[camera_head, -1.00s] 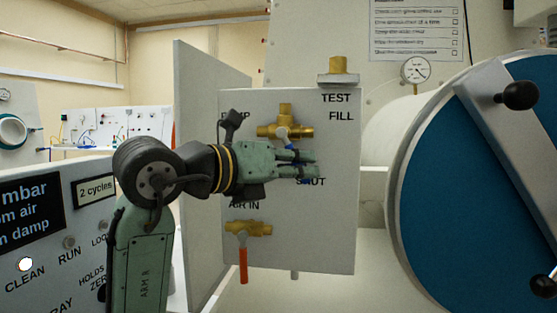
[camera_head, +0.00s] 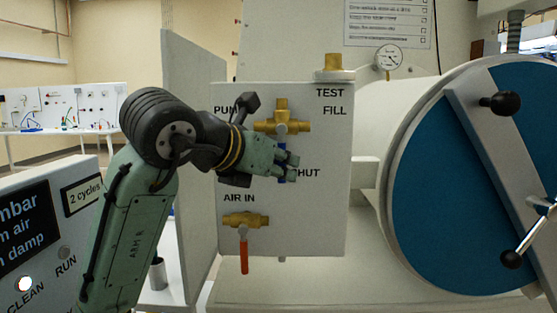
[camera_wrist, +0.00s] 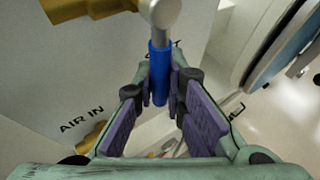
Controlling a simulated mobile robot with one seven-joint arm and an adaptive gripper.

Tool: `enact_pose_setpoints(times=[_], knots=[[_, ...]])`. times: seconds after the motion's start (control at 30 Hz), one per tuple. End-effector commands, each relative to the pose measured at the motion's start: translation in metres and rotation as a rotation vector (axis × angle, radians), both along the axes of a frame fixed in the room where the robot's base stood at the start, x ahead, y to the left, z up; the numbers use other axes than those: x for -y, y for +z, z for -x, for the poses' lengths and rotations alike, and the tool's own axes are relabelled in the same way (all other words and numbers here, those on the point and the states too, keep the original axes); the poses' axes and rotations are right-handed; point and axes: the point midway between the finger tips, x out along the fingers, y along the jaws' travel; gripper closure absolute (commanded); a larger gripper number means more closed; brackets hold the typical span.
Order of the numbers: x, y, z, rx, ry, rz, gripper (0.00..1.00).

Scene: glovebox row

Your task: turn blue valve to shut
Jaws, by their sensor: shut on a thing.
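The blue valve is a brass three-way fitting (camera_head: 282,122) on the upper part of a white panel. Its lever has a grey stem and a blue grip (camera_head: 281,176), and it hangs about straight down towards the partly hidden SHUT label. In the wrist view the blue grip (camera_wrist: 158,75) lies between the finger pads. My gripper (camera_head: 290,166) is shut on the blue grip, coming from the left and tilted down to the right. Its fingers hide part of the grip and of the label.
Below is a brass AIR IN valve (camera_head: 246,220) with a red lever (camera_head: 244,256) hanging down. A large blue round door (camera_head: 440,180) with black knobs stands to the right. A grey panel edge (camera_head: 190,150) stands left, behind my arm. A dial gauge (camera_head: 389,58) is above right.

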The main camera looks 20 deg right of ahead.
Motion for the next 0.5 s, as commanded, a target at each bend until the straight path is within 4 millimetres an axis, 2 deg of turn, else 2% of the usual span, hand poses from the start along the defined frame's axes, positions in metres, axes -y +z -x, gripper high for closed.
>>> enact_pose_setpoints(times=[0.47,0.5], knots=[[0.0,0.003,-0.0007,0.01,0.003,-0.005,1.0],[0.0001,0.0031,-0.0007,0.01,0.003,-0.005,0.86]])
